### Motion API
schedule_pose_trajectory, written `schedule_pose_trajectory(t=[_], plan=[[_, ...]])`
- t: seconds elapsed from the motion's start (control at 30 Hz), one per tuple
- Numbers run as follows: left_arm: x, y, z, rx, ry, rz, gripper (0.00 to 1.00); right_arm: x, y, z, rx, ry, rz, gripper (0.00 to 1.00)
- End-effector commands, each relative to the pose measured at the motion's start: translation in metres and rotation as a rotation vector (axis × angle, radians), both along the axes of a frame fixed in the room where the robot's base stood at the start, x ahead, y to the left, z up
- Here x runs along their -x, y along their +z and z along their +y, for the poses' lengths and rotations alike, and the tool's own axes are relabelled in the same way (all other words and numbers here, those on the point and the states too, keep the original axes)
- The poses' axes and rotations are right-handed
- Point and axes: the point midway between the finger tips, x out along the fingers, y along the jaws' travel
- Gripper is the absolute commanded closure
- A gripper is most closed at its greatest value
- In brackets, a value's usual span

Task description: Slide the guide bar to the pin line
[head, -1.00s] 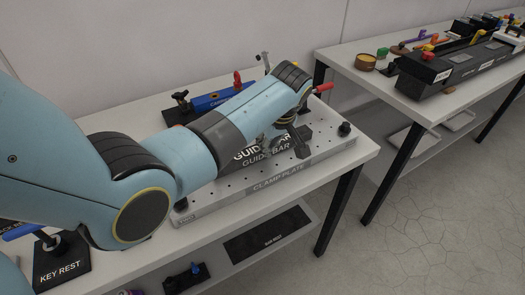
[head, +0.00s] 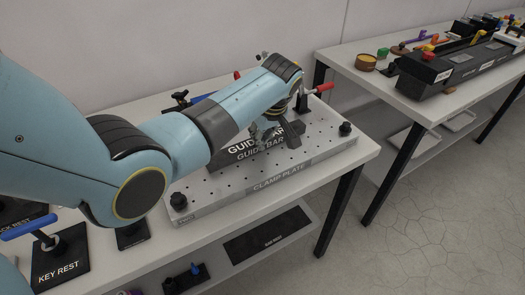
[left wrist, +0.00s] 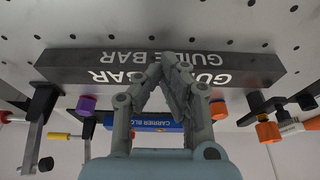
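The guide bar (head: 225,158) is a long black bar lying on the grey, perforated clamp plate (head: 222,188). In the left wrist view the guide bar (left wrist: 80,67) runs across the picture, its white lettering upside down. My left gripper (head: 268,133) is low over the middle of the bar. In the left wrist view its fingertips (left wrist: 168,60) are together, with nothing seen between them, in front of the bar's lettering. I cannot tell whether they touch it. I cannot make out a marked pin line; my arm hides part of the plate. My right gripper is out of view.
Black knobs stand at the plate's left (head: 179,201) and right (head: 345,128) corners. A red-handled clamp (head: 322,88) is behind the bar. A blue carrier block (left wrist: 155,125) lies beyond the plate. The key rest (head: 60,257) is at front left. Another bench stands right.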

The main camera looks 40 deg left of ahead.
Motion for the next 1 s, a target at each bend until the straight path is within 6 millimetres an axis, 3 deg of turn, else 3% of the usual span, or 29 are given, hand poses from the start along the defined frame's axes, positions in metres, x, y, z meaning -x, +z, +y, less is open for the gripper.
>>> schedule_pose_trajectory(t=[1.0], plan=[[-0.011,-0.001,0.030,-0.003,0.001,0.003,1.00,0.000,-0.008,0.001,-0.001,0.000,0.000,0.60]])
